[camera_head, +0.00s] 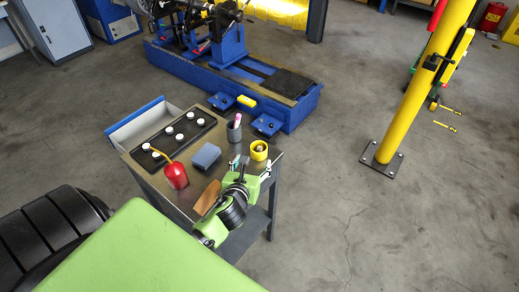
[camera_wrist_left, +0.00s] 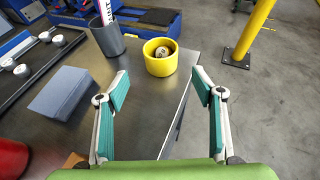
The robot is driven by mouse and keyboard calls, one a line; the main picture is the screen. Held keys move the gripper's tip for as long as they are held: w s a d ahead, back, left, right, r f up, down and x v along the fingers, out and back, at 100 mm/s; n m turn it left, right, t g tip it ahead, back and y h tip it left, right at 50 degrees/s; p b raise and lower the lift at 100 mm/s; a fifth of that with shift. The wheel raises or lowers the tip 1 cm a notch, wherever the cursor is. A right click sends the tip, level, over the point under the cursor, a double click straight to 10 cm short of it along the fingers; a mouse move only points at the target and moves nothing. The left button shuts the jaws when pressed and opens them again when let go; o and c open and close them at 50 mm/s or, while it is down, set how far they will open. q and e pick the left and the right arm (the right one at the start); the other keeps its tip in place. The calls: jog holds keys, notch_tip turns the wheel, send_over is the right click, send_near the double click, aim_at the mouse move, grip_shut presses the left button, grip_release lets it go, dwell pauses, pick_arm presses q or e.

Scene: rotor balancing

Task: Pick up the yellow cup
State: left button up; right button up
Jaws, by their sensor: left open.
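The yellow cup (camera_head: 259,150) stands upright near the back right corner of the cart top in the head view. In the left wrist view the yellow cup (camera_wrist_left: 160,58) shows ahead of the fingers, between their tips, with a small round tan and dark item inside. My left gripper (camera_head: 256,165) is close to the cup on its near side. In the left wrist view my left gripper (camera_wrist_left: 162,82) is open and empty, its teal-padded fingers spread apart. The cup appears apart from both fingers. My right gripper is not in view.
The cart top (camera_head: 185,197) also holds a grey cup (camera_head: 234,131) with a marker, a blue-grey block (camera_head: 206,156), a red oil can (camera_head: 175,175) and a black tray (camera_head: 160,159) of white-topped parts. A blue machine (camera_head: 230,75) stands behind. Right of the cart is open floor.

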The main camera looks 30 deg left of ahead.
aim_at(259, 150)
pick_arm(q)
jog(key=x, duration=0.4)
jog(key=shift+w+a+f, duration=0.1)
jog(key=shift+w+f, duration=0.1)
jog(key=shift+w, duration=0.1)
jog(key=x, duration=0.3)
jog(key=shift+w, duration=0.45)
jog(key=shift+w+a+f, duration=0.3)
jog(key=shift+w, duration=0.25)
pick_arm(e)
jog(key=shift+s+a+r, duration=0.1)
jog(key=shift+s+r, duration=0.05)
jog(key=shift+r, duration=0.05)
pick_arm(q)
jog(key=shift+s, duration=0.1)
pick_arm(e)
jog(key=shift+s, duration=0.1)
pick_arm(q)
jog(key=c, duration=1.2)
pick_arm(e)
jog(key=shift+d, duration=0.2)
